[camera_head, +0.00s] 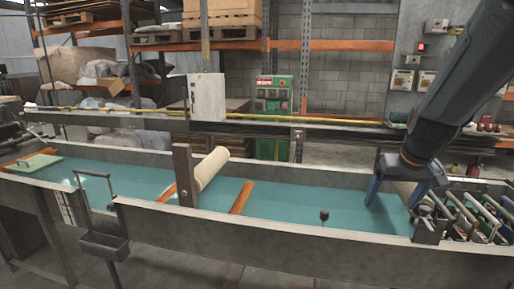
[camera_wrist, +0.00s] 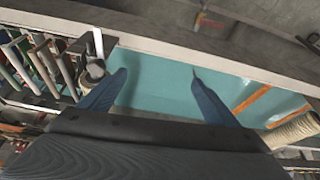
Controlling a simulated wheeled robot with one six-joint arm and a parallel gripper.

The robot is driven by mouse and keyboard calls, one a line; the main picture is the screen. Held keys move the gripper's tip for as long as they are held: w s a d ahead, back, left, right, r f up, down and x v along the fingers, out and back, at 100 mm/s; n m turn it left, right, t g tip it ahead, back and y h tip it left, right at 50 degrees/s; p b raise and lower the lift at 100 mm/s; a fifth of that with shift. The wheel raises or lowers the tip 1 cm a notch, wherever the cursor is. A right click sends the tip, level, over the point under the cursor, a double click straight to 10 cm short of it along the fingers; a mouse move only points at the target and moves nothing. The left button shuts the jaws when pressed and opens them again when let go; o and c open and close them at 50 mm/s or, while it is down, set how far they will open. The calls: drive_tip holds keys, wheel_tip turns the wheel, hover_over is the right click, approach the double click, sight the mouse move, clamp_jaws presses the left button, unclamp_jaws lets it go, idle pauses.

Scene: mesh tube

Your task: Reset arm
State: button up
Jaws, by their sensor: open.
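My arm comes in from the upper right in the head view. My gripper (camera_head: 392,192) hangs from it with its two blue fingers pointing down over the right end of the teal trough (camera_head: 300,206). In the wrist view my gripper (camera_wrist: 160,75) shows its two fingers spread wide apart. Only teal surface lies between them, so it is empty. A pale mesh tube (camera_head: 212,168) leans across the trough near its middle, well left of my gripper. Part of it also shows at the right edge of the wrist view (camera_wrist: 292,131).
Orange bars (camera_head: 241,198) cross the trough near the tube. A grey upright post (camera_head: 184,175) stands beside it. A rack of several rods (camera_head: 478,217) sits close right of my gripper. The metal front wall (camera_head: 270,226) edges the trough. The trough between gripper and tube is mostly clear.

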drive_tip(key=s+a+f+n+g, duration=0.1)
drive_tip(key=s+a+f, duration=0.4)
drive_tip(key=s+a, duration=0.3)
drive_tip(key=s+a+f+n+g, duration=0.1)
drive_tip(key=s+a+f, duration=0.4)
drive_tip(key=a, duration=0.5)
wheel_tip(320, 180, down, 9)
drive_tip(key=s+g+b, duration=0.2)
drive_tip(key=b, duration=0.8)
drive_tip(key=shift+s+d+f+y, duration=0.15)
drive_tip(key=shift+s+d+y, duration=0.15)
drive_tip(key=shift+d, duration=0.05)
